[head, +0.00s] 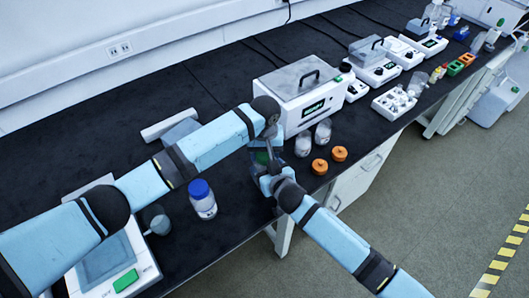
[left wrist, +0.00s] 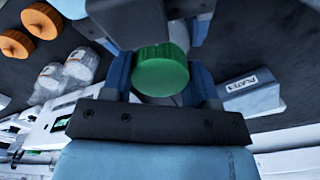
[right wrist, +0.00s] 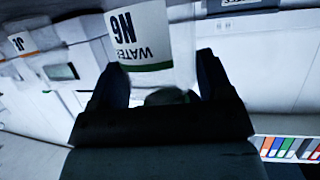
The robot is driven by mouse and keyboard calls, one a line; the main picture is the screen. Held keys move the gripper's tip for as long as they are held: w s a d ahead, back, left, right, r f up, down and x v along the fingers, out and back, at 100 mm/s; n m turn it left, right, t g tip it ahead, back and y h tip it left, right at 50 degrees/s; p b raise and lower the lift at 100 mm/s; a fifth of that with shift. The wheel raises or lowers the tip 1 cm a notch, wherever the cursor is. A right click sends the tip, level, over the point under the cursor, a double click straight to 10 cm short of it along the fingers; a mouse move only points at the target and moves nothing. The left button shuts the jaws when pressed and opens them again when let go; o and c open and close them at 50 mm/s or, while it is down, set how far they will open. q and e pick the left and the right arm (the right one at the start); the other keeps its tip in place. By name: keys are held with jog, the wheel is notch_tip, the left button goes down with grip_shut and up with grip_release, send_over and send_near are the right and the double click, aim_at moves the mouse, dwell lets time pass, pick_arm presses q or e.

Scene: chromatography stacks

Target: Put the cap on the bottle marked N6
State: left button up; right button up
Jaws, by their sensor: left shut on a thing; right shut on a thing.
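The bottle marked N6 (right wrist: 140,35) has a white label reading WATER with a green stripe. It is between the fingers of my right gripper (right wrist: 165,85), which is shut on it. A green ribbed cap (left wrist: 162,70) is between the fingers of my left gripper (left wrist: 165,85), which is shut on it. In the head view, a bit of green (head: 262,157) shows where my two grippers meet, above the bench's front edge. My arms hide most of the bottle there. I cannot tell whether the cap touches the bottle's neck.
Two clear bottles (head: 303,143) and two orange caps (head: 319,167) stand close to the right of my grippers. A white lidded instrument (head: 300,98) is behind them. A blue-capped bottle (head: 202,199) and a balance (head: 140,262) are to the left. The bench (head: 215,65) is clear at the back.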

pick_arm(q)
jog(key=shift+m, duration=0.5)
jog(key=o, duration=1)
jog(key=shift+r, duration=2.3)
jog(key=shift+o, duration=0.3)
jog(key=o, duration=0.3)
